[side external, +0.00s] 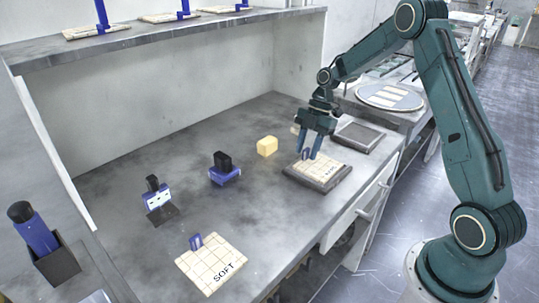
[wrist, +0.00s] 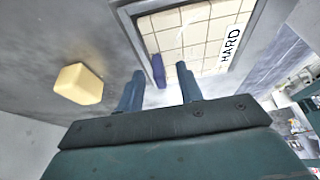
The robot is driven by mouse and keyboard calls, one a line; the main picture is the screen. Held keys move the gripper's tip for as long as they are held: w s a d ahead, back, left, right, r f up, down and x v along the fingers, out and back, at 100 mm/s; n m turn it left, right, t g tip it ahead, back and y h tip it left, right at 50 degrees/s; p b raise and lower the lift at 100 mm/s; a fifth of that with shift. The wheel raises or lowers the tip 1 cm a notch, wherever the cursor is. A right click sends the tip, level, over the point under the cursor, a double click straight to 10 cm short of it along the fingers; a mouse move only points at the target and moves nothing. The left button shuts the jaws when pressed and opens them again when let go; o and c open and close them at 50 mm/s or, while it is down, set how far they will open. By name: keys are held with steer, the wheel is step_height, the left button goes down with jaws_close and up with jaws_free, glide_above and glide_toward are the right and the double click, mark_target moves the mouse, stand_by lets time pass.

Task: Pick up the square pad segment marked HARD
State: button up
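The square pad segment marked HARD (wrist: 205,42) is cream with a grid of grooves and a white label. In the side external view the pad (side external: 330,163) lies flat on a dark grey plate (side external: 318,187) at the bench's right. A blue upright tab (wrist: 158,71) stands at the pad's edge. My gripper (side external: 309,155) points down over that edge, and its fingers (wrist: 160,69) are open on either side of the tab, with gaps visible. Whether the fingertips touch the pad is unclear. A similar pad marked SOFT (side external: 210,262) with a blue tab lies at the front.
A yellow block (side external: 267,146) sits left of my gripper; it also shows in the wrist view (wrist: 78,84). A blue holder with a black knob (side external: 224,172) and a small gauge-like device (side external: 158,200) stand further left. An empty dark plate (side external: 359,137) lies behind the HARD pad.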

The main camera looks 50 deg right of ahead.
jaws_close()
steer(key=shift+r, duration=0.1)
step_height(320, 180, up, 10)
stand_by(0.8)
stand_by(0.4)
